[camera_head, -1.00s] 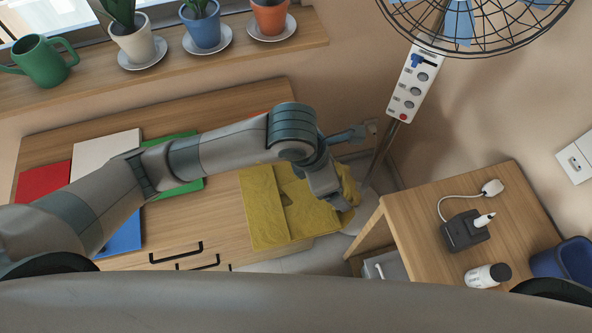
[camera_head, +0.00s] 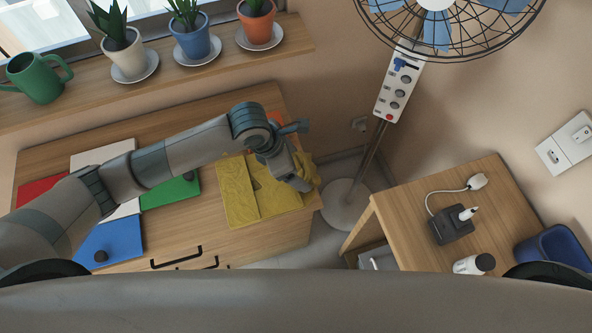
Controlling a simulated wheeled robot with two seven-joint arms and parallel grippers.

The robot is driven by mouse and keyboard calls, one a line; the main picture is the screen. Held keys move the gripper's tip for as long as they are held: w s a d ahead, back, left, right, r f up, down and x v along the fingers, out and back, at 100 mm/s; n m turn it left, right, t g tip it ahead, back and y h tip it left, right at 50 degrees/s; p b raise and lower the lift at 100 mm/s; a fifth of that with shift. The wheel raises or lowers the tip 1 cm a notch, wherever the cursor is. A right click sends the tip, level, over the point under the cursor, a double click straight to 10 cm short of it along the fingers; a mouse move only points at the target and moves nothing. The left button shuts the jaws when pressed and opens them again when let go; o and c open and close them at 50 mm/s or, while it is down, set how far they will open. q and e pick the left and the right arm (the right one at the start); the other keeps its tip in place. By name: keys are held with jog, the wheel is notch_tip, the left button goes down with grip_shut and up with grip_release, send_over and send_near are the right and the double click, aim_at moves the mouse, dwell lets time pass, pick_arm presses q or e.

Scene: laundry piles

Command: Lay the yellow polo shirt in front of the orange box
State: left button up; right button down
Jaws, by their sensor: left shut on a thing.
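The yellow polo shirt (camera_head: 238,192) looks folded and lies at the right end of the wooden dresser top, close to the front edge. Its right end is rumpled under my left gripper (camera_head: 301,183), which is shut on it near the dresser's right edge. An orange patch (camera_head: 276,117), likely the orange box, shows just behind my left wrist. Most of it is hidden by my arm, so its shape cannot be told. My right gripper is not in view.
Red (camera_head: 38,190), white (camera_head: 103,153), green (camera_head: 170,192) and blue (camera_head: 112,240) flat shapes lie on the dresser to the left, partly under my arm. A fan stand (camera_head: 345,205) and a small table (camera_head: 405,215) stand to the right. Potted plants line the shelf behind.

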pick_arm(q)
notch_tip(320, 180, down, 3)
jog(key=shift+f+p, duration=0.15)
jog(key=shift+p, duration=0.75)
jog(key=shift+f, duration=0.3)
jog(key=shift+f, duration=0.1)
jog(key=o, duration=1.2)
jog(key=shift+r, duration=0.2)
